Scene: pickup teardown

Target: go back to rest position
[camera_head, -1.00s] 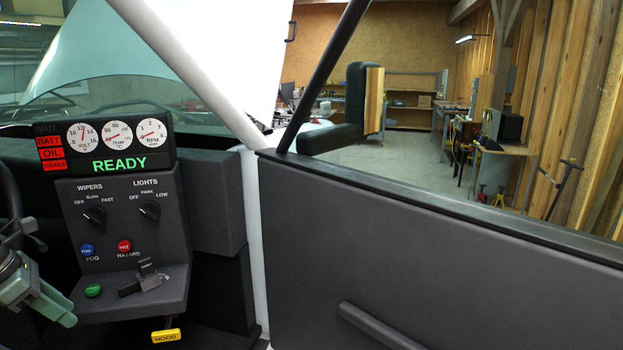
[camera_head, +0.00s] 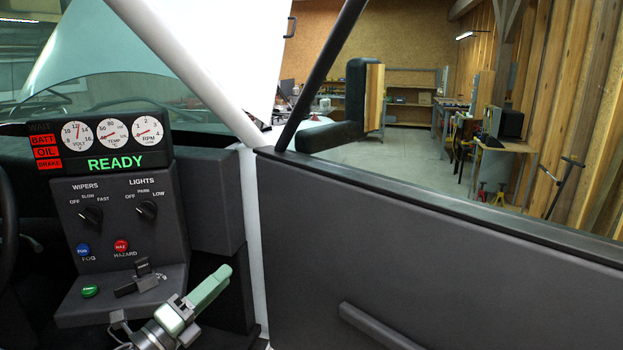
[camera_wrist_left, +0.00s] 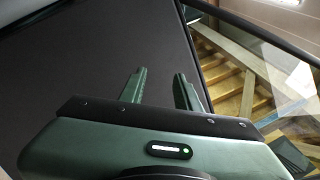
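My left gripper (camera_head: 212,284) shows at the bottom of the head view, in front of the lower right of the dash console (camera_head: 125,214). Its pale green fingers point up and to the right. In the left wrist view the two dark green fingers (camera_wrist_left: 158,73) stand apart with nothing between them, so it is open and empty. Beyond them is a dark flat panel (camera_wrist_left: 90,60). My right gripper is in neither view.
The console carries gauges, a green READY display (camera_head: 115,163), knobs and buttons. A small black switch (camera_head: 141,280) sits on its shelf near my gripper. The dark door panel (camera_head: 400,240) with its handle (camera_head: 385,328) closes off the right. A steering wheel (camera_head: 8,225) shows at the left edge.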

